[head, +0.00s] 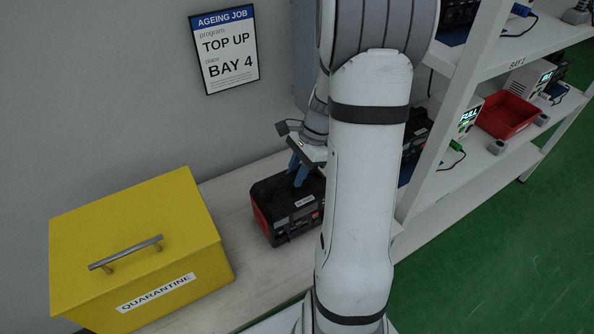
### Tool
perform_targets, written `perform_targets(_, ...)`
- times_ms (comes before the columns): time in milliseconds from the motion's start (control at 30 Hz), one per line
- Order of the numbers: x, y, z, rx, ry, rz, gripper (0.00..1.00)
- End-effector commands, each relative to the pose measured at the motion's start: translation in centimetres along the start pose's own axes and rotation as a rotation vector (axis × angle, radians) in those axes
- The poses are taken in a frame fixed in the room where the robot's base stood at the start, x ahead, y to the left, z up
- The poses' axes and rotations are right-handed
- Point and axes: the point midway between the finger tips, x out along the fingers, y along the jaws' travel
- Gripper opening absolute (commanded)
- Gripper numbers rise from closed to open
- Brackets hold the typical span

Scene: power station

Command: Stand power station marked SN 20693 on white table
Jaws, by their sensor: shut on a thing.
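A black power station (294,222) with red ends is at the white table (222,266), right of the yellow box. A small white label shows on its top, too small to read. My gripper (299,180), with blue fingers, is above it and shut on its top. My arm hides its right part. I cannot tell whether its underside touches the table or is slightly above it.
A yellow box (140,230) marked QUARANTINE, with a handle on its lid, stands on the table's left. A wall sign (226,50) reads AGEING JOB, TOP UP, BAY 4. The white rack (456,105) at right holds a red bin (508,115), chargers with cables and another dark unit (418,128) partly behind my arm.

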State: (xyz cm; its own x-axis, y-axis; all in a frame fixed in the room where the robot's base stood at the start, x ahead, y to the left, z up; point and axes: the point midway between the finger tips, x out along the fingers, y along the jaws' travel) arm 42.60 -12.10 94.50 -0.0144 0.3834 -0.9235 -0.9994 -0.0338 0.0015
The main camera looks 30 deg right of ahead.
Motion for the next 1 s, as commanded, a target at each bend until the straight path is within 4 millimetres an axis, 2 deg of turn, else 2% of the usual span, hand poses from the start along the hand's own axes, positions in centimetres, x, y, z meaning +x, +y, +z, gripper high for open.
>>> perform_targets(500, 0.33, -0.09, -0.19, 0.000, 0.000, -0.004, 0.00)
perform_targets(533, 0.33, -0.09, -0.19, 0.000, 0.000, -0.004, 0.24)
perform_targets(833, 0.42, -0.03, -0.22, 0.000, 0.000, -0.002, 0.49)
perform_targets(1000, 0.70, 0.10, -0.30, 0.002, 0.000, 0.002, 0.49)
